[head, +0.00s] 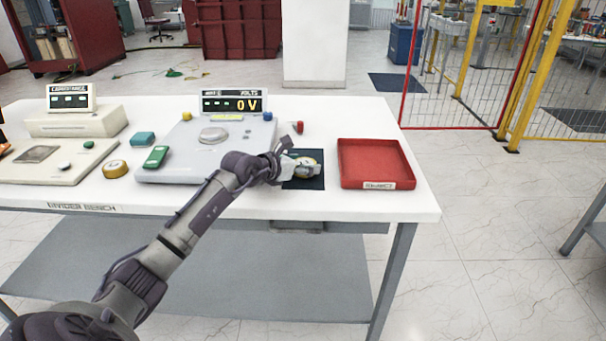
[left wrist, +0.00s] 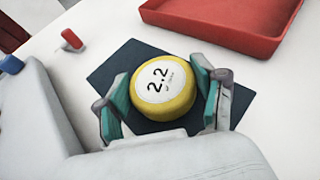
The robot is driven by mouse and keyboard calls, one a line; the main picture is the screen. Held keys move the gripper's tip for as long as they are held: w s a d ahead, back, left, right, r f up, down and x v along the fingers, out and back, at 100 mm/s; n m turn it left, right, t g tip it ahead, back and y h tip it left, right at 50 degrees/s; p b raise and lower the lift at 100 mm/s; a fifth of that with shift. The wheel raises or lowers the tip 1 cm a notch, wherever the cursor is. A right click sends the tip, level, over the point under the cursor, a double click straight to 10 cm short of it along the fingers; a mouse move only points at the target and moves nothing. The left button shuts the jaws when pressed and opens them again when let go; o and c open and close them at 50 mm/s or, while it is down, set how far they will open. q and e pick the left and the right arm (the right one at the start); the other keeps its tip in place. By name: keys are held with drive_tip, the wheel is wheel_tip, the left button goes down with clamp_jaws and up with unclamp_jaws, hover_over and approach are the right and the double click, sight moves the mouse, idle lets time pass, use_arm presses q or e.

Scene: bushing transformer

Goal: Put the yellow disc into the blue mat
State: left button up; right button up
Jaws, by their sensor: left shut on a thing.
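The yellow disc (left wrist: 163,92) has a white top marked 2.2 and sits between the two fingers of my left gripper (left wrist: 165,100). The gripper is shut on it. The disc is over the dark blue mat (left wrist: 115,68); I cannot tell whether it touches the mat. In the head view the mat (head: 312,184) lies on the white bench between the grey meter and the red tray, and my left gripper (head: 303,168) is over it, partly hiding the disc. My right gripper is not in view.
The red tray (head: 375,145) stands right of the mat. The grey volt meter (head: 205,148) is to the left. A second yellow disc (head: 115,169), a green block (head: 155,157) and a small red piece (head: 298,127) are on the bench. The bench front is clear.

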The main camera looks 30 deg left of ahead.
use_arm(q)
drive_tip(key=shift+f, duration=0.15)
drive_tip(key=shift+f, duration=0.1)
drive_tip(key=o, duration=1.4)
drive_tip(key=b+v, duration=0.1)
drive_tip(key=v, duration=1)
drive_tip(key=shift+a+f, duration=0.1)
drive_tip(key=shift+s+r, duration=0.3)
drive_tip(key=shift+s, duration=0.2)
